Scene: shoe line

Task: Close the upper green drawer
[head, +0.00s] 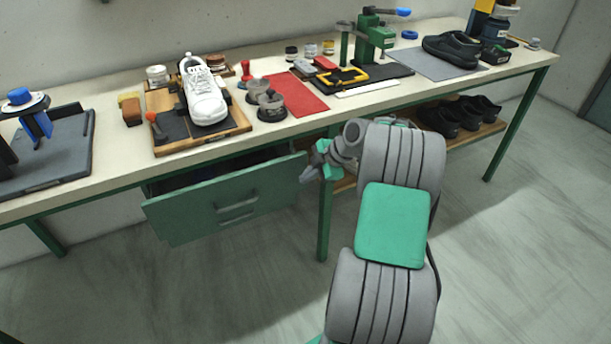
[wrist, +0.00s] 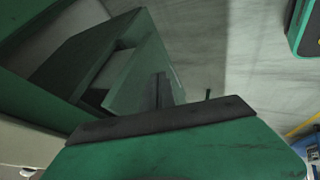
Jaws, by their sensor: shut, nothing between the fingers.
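The green drawer (head: 222,206) hangs under the left part of the workbench and stands pulled out, with a dark gap showing behind the top of its front. Its bar handle (head: 238,210) is on the front panel. My gripper (head: 306,176) is shut and empty, close to the right end of the drawer front; I cannot tell whether they touch. In the wrist view the green drawer (wrist: 147,68) shows beyond my gripper (wrist: 165,121), with a dark opening beside its front. Only one drawer front is clear, and no lower one can be made out.
The workbench (head: 110,165) carries a white shoe (head: 203,92) on a wooden board, a red mat (head: 288,97) and a green press (head: 368,38). A green table leg (head: 325,220) stands just right of the drawer. A lower shelf (head: 480,133) holds black shoes. The floor in front is clear.

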